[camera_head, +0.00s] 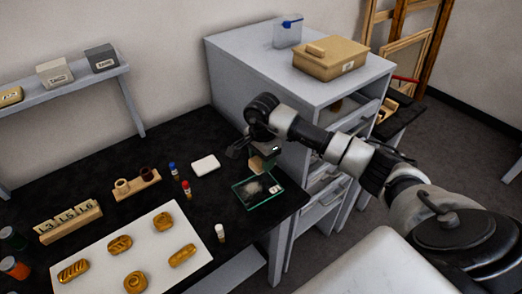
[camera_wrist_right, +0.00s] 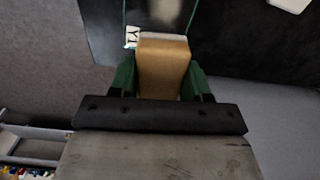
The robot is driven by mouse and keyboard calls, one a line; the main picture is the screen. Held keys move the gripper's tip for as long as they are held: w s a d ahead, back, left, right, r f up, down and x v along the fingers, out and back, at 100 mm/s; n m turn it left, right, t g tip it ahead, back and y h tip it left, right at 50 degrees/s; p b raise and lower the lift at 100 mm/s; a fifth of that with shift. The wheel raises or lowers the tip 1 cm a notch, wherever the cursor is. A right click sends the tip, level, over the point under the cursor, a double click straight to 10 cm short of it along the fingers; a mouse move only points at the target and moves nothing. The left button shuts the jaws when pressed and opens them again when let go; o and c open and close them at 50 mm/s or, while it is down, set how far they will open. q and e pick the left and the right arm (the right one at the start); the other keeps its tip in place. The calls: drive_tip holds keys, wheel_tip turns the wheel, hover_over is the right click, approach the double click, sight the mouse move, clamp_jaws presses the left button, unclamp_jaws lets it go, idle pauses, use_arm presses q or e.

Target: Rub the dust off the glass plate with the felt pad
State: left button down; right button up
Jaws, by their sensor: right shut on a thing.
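The glass plate (camera_head: 249,203) lies on the black table near its right front corner, with green edges. A pale grey dust patch (camera_head: 254,188) covers its middle, and a small white label sits at its right side. My right gripper (camera_head: 263,157) is just above the plate's far edge. It is shut on the felt pad (camera_wrist_right: 163,66), a tan block between green fingers in the right wrist view. The pad looks slightly above the plate; I cannot tell whether it touches. Part of the dust (camera_wrist_right: 166,10) shows beyond the pad. My left gripper is not in view.
A white tray with several bread rolls (camera_head: 134,282) fills the front of the table. A grey drawer cabinet (camera_head: 240,62) rises behind the gripper.

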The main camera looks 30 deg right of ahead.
sight(262, 183)
drive_tip(key=shift+d+f, duration=0.2)
drive_tip(key=shift+a+f+b, duration=0.15)
drive_tip(key=shift+f+b, duration=0.5)
drive_tip(key=shift+f, duration=0.25)
drive_tip(key=shift+f+b, duration=1)
drive_tip(key=shift+f, duration=0.95)
drive_tip(key=shift+f+b, duration=0.95)
drive_tip(key=shift+f, duration=0.1)
